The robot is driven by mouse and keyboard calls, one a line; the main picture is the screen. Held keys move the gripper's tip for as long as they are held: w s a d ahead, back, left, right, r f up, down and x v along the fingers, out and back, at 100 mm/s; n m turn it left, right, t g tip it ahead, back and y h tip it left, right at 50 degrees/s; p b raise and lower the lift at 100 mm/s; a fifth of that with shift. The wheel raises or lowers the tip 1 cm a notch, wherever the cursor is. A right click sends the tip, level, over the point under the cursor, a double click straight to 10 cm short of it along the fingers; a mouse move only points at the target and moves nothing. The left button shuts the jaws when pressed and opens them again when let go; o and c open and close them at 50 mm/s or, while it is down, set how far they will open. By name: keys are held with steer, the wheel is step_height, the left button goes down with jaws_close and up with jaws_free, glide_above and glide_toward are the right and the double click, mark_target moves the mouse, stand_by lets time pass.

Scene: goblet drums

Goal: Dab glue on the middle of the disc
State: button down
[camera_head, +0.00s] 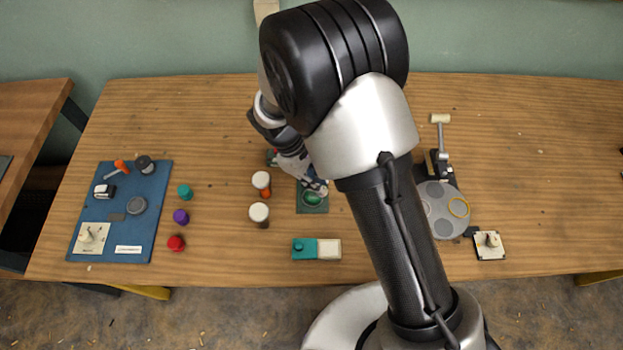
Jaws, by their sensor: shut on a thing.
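A small green disc (313,198) lies on a dark green square pad (312,209) near the middle of the table. My gripper (316,186) points down at the disc's far edge, partly covering it. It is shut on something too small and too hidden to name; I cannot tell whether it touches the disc. No glue is clearly visible on the disc.
Two white-topped goblet shapes (259,212) stand just left of the pad. A teal-and-cream block (328,249) lies in front. Teal, purple and red pieces (181,217) stand beside a blue mat (150,190) holding tools. A pale square plate (490,253) lies right.

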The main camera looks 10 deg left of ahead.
step_height(320, 180, up, 2)
steer(key=shift+r+p, duration=0.1)
steer(key=shift+p, duration=0.25)
steer(key=shift+p+v, duration=0.55)
steer(key=shift+v, duration=0.2)
steer(key=shift+d+r+p, duration=0.1)
steer(key=shift+r+p, duration=1.45)
steer(key=shift+r, duration=0.55)
